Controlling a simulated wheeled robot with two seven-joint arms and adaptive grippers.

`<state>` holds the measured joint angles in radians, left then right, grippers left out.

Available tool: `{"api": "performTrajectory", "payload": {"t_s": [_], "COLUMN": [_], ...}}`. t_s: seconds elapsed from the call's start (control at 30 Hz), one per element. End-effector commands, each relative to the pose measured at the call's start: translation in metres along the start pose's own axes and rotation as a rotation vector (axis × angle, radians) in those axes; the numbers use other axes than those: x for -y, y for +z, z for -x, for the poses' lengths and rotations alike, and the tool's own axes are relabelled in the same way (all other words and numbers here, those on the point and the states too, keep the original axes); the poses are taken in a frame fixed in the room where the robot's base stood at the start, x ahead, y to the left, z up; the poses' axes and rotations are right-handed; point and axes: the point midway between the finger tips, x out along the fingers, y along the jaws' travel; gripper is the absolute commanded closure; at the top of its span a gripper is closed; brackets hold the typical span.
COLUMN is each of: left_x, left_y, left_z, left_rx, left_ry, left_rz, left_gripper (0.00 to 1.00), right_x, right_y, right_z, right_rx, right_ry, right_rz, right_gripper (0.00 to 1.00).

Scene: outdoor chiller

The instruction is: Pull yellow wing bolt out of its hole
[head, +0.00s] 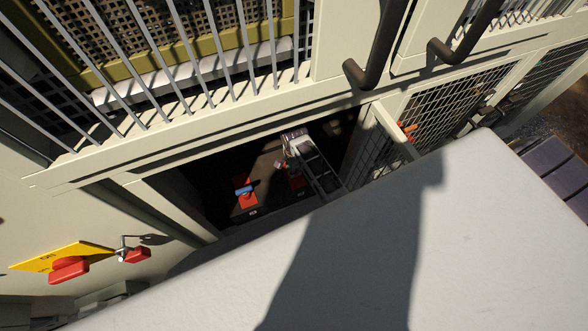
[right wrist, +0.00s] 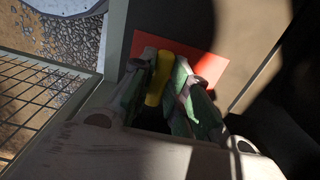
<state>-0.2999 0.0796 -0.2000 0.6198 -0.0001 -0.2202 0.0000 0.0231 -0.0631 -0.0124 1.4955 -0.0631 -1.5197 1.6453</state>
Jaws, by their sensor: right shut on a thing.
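The yellow wing bolt (right wrist: 161,78) shows in the right wrist view as a short yellow piece in front of a red plate (right wrist: 208,62). My right gripper (right wrist: 165,74) is shut on it, with one green-padded finger on each side. The bolt's far end and its hole are hidden, so I cannot tell how deep it sits. In the head view I cannot make out the bolt, and my pale arm covers much of the lower right. My left gripper is not in view.
A mesh door (head: 450,105) stands right of a dark open compartment (head: 215,185) holding a blue-handled red valve (head: 246,190). Dark handles (head: 378,50) project above. Mesh (right wrist: 40,95) borders the right wrist view's left.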

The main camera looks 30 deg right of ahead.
Motion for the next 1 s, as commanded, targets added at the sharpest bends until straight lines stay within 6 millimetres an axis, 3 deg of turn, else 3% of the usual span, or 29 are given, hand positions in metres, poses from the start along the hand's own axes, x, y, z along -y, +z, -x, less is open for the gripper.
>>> {"api": "performTrajectory", "payload": {"t_s": [1.0], "left_x": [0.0], "left_y": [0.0], "left_z": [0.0], "left_rx": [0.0], "left_ry": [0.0], "left_rz": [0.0], "left_gripper": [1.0], "right_x": [0.0], "right_y": [0.0], "right_z": [0.011], "right_rx": [0.001], "right_ry": [0.0], "right_rz": [0.0], "right_gripper": [1.0]}}
